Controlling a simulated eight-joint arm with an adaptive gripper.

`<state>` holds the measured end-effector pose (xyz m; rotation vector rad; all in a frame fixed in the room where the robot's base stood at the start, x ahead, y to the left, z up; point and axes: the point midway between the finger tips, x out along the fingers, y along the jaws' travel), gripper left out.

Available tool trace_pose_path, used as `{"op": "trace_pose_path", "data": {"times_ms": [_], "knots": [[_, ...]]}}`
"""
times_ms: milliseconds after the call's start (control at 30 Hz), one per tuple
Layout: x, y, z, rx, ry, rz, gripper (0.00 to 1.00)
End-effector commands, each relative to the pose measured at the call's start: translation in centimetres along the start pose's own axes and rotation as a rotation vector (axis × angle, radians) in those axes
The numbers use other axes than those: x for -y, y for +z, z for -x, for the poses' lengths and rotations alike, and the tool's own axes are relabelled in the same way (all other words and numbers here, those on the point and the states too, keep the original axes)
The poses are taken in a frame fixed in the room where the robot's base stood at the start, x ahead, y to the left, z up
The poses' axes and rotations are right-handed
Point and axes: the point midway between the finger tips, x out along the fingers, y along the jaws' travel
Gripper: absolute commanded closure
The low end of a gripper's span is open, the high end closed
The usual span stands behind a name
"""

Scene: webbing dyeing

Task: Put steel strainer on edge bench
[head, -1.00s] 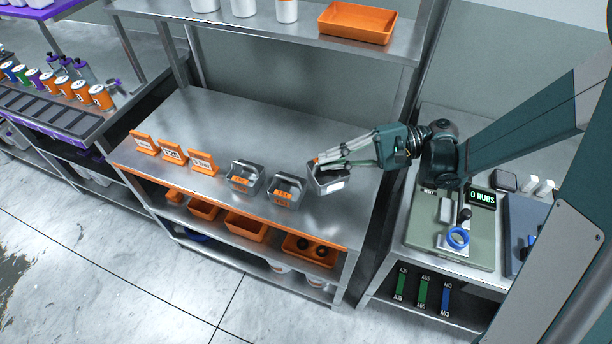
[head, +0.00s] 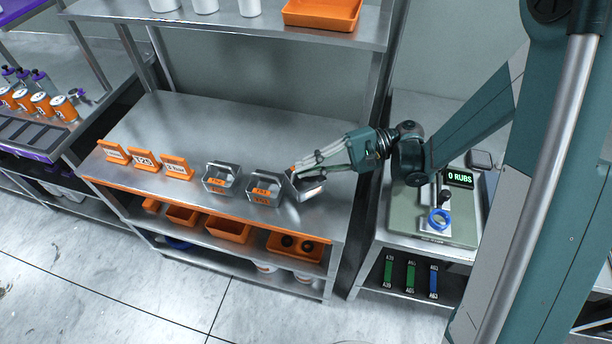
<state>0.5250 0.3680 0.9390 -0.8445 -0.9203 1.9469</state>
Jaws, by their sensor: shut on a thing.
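My gripper (head: 312,168) is shut on a grey steel strainer (head: 306,190) at the right part of the steel bench (head: 222,130). The bench has an orange front edge. The strainer looks tilted, and its upper part is partly hidden by my fingers. I cannot tell whether it touches the bench top. It is just right of a steel basket with an orange label (head: 264,188), close to it or touching. A second, similar steel basket (head: 220,178) stands further left.
Several orange signs (head: 176,166) stand along the bench's front left. Orange bins (head: 228,230) sit on the shelf below. An overhead shelf holds an orange tray (head: 322,14) and white containers. The bench's middle and back are clear. A side table (head: 408,222) stands to the right.

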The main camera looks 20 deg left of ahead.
Motion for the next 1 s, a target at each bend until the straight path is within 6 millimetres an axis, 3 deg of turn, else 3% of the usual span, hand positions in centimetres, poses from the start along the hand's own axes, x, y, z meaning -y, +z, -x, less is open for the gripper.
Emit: {"op": "trace_pose_path", "data": {"times_ms": [400, 867, 900, 1000], "knots": [[-2.9, -1.8, -0.8, 0.0, 0.0, 0.0, 1.0], [-3.2, -2.0, -0.9, 0.0, 0.0, 0.0, 1.0], [-3.2, -1.9, -0.8, 0.0, 0.0, 0.0, 0.88], [-3.1, -1.9, -0.8, 0.0, 0.0, 0.0, 0.79]]}}
